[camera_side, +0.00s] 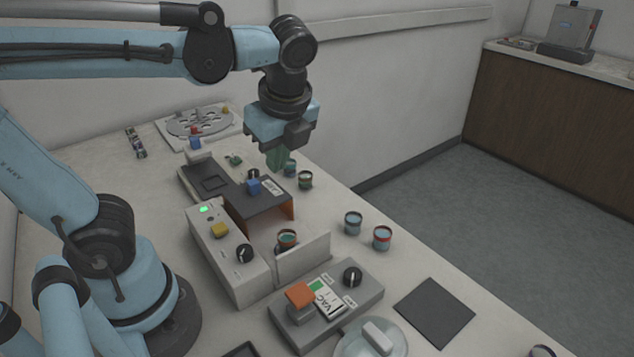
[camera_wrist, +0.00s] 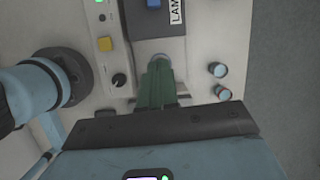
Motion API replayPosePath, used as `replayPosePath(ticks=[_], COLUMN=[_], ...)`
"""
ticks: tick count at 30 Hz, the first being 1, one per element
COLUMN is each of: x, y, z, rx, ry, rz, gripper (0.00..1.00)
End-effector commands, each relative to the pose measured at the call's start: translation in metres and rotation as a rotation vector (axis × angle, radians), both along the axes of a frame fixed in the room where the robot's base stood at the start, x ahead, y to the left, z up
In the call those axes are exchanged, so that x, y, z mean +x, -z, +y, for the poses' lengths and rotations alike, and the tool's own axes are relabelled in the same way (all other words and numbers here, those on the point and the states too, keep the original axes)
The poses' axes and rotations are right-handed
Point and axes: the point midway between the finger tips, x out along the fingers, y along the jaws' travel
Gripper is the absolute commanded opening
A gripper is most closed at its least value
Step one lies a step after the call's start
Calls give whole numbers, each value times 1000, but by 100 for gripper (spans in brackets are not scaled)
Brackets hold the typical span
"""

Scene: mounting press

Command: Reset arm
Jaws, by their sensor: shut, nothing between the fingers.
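My gripper (camera_side: 279,157) hangs above the far part of the mounting press (camera_side: 227,255) in the side view, fingers pointing down. Its green fingers are together with nothing between them. In the wrist view the green fingers (camera_wrist: 158,78) reach over the press's open tray. A cup (camera_side: 287,239) stands in that tray; the fingers partly hide it in the wrist view. The press has a lit green indicator, a yellow button (camera_side: 220,230), a black knob (camera_side: 245,253) and a blue button (camera_side: 253,187).
Cups (camera_side: 353,222) (camera_side: 382,238) stand right of the press. A VAC control box (camera_side: 355,290), a dark square mat (camera_side: 434,312) and a round glass dish (camera_side: 370,343) lie near the front. A tray with a round plate (camera_side: 200,128) sits at the back. The air around my gripper is clear.

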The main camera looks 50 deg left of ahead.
Motion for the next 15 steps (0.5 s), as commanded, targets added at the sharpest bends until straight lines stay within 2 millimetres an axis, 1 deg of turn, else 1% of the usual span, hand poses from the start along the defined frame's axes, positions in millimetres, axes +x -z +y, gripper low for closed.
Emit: replayPosePath(ticks=[2, 5, 9, 12, 15], x=[0, 3, 10, 15, 19], y=[8, 20, 34, 41, 45], z=[0, -4, -10, -13, -15], rx=[-45, -141, -319, -457, -582], ry=[-107, -313, -645, -881, -1082], rz=[-85, -233, -438, -555, -639], gripper=[0, 0, 0, 0, 0])
